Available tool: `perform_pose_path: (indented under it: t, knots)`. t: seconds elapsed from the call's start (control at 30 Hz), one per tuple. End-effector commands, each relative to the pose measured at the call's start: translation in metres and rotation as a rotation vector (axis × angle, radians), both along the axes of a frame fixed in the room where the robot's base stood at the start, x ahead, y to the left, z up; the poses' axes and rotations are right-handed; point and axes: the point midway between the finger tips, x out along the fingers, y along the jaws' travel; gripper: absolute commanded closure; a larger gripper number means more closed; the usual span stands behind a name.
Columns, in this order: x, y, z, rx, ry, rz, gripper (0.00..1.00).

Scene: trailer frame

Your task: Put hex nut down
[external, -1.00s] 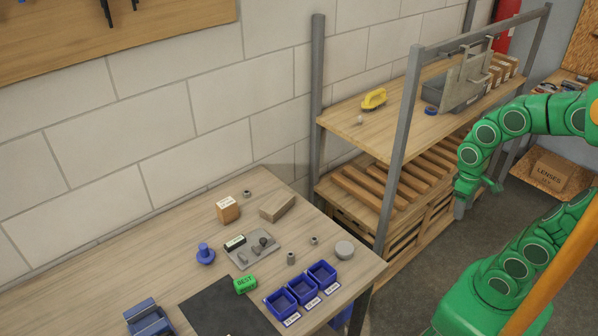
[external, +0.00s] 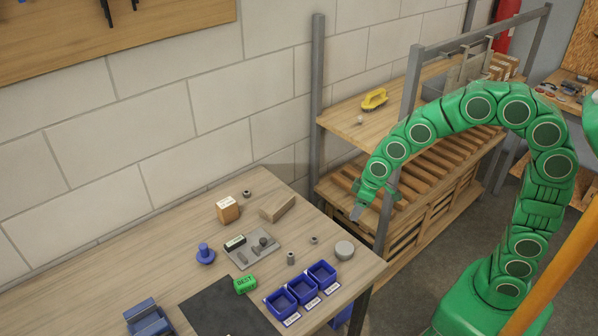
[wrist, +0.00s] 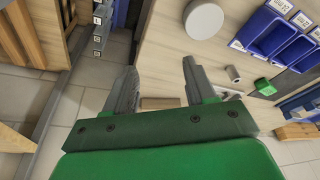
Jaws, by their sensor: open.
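My gripper (external: 357,210) is open and empty, in the air beyond the right end of the workbench, in front of the shelf rack. Its two fingers (wrist: 158,66) stand apart in the wrist view with nothing between them. Two small grey nut-like pieces lie on the bench in the external view: one at the back (external: 247,193) and one near the middle right (external: 314,240). They are too small to tell which is the hex nut. A small grey cylinder (external: 291,258) stands near the second; a similar one shows in the wrist view (wrist: 233,74).
The workbench (external: 120,272) bears blue bins (external: 303,288), a round grey disc (external: 344,250), a grey plate with parts (external: 250,252), a green box (external: 245,284), a wooden block (external: 278,207) and a blue knob (external: 205,255). The rack post (external: 397,150) stands close to my arm.

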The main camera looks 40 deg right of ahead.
Motion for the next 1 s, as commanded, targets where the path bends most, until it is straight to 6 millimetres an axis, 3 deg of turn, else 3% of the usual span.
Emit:
perform_pose_path:
  t: [0.2, 0.4, 1.0]
  knots:
    - [0.033, 0.056, -0.025, 0.034, -0.063, 0.087, 0.45]
    - [0.049, 0.087, -0.038, 0.055, -0.103, 0.132, 0.45]
    - [0.06, 0.1, -0.066, 0.06, -0.114, 0.14, 0.45]
